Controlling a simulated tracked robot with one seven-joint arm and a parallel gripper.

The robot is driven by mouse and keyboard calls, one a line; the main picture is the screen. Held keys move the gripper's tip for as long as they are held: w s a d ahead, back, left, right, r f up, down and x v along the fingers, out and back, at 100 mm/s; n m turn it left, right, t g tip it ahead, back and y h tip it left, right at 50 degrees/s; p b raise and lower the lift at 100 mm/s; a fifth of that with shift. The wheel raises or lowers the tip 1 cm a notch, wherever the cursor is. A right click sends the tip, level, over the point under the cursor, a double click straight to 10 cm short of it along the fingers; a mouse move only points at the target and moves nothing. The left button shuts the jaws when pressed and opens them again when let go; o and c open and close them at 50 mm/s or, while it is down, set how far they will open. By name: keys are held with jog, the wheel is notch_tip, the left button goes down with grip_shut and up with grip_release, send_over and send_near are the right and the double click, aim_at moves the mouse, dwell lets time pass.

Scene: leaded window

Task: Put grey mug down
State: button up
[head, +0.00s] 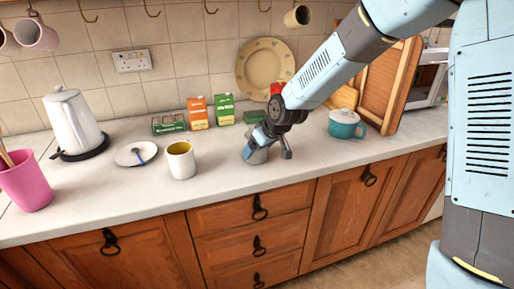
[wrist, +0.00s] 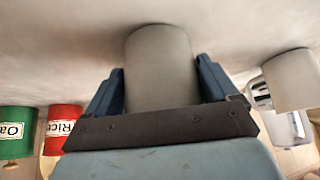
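The grey mug (head: 256,156) is at the middle of the worktop, partly hidden by my gripper (head: 267,144). In the wrist view, which is upside down, the grey mug (wrist: 160,68) stands between the two blue fingers of my gripper (wrist: 160,85). The fingers press close on both sides, so the gripper looks shut on it. The mug appears upright with its base at or very near the worktop (head: 228,180); a small gap cannot be ruled out. Its handle is not visible.
A white mug with yellow inside (head: 181,162) stands to the left, beside a plate (head: 136,154) and kettle (head: 74,122). Cartons (head: 198,113) and a large leaning plate (head: 265,68) are behind. Worktop in front is clear.

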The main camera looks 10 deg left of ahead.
jog(key=shift+o, duration=1)
jog(key=shift+r, duration=0.1)
jog(key=v, duration=1.1)
jog(key=shift+d+r, duration=0.2)
jog(key=shift+r, duration=0.15)
jog(key=shift+s, duration=0.15)
jog(key=s+d+r+m+h, duration=0.1)
jog(key=s+d+r+m, duration=0.2)
jog(key=s+d, duration=0.4)
jog(key=s+d+r+m+t+h, duration=0.1)
jog(key=s+d+r+m, duration=0.3)
jog(key=d, duration=1.1)
jog(key=s+d+r+m+h, duration=0.3)
jog(key=s+d+r, duration=0.1)
jog(key=s+d, duration=0.7)
jog(key=shift+d+m+t, duration=0.2)
jog(key=shift+m+t, duration=0.2)
